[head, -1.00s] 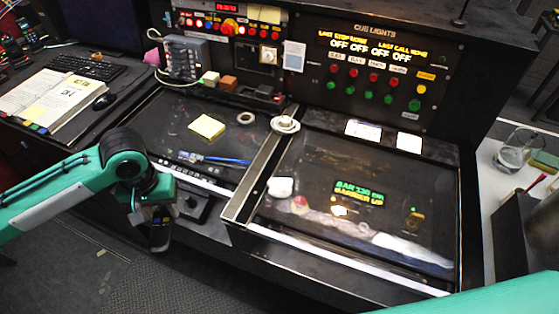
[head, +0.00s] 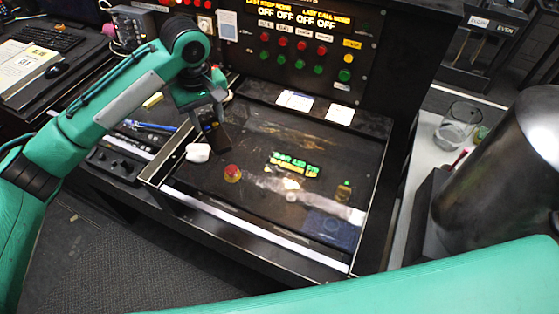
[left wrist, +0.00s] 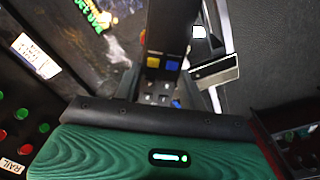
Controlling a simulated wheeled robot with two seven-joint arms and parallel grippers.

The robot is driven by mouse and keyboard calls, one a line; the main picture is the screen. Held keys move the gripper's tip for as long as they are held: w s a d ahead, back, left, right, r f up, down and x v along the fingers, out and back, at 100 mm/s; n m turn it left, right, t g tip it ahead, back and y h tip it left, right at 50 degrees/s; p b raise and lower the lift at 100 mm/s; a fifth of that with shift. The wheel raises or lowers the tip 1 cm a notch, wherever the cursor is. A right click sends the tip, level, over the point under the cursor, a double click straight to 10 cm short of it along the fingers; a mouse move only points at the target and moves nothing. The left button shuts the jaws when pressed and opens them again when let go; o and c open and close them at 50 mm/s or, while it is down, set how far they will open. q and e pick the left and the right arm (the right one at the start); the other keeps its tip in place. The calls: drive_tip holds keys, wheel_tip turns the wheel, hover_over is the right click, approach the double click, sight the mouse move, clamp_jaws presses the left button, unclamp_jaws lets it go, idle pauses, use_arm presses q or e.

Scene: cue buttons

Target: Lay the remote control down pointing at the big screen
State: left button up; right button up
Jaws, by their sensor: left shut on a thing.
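The remote control (head: 217,137) is dark and hangs from my left gripper (head: 209,118), tilted, above the left part of the sloped black desk panel (head: 255,205). In the left wrist view the remote control (left wrist: 164,38) shows yellow and blue buttons and small grey keys; my left gripper is shut on it. A lit display with green and yellow text (head: 292,163) is set in the desk panel. A wider amber display (head: 300,15) is on the upright panel behind. I cannot tell which is the big screen. My right gripper is out of view.
A white knob (head: 198,152) and a red button (head: 232,173) are close to the remote. Red and green buttons fill the upright panel (head: 300,50). A glass (head: 459,125) and a metal cylinder (head: 510,165) stand at the right. The desk panel's front right is fairly clear.

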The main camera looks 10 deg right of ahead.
use_arm(q)
drive_tip(key=w+d+r+n, duration=0.1)
drive_tip(key=w+d+r, duration=0.1)
drive_tip(key=d+r, duration=0.35)
drive_tip(key=p, duration=0.2)
hover_over(248, 154)
drive_tip(key=shift+n, duration=0.3)
wheel_tip(248, 154, down, 16)
drive_tip(key=shift+f+p, duration=0.4)
drive_tip(key=shift+f, duration=1.95)
drive_tip(key=o, duration=1)
drive_tip(key=shift+f, duration=0.1)
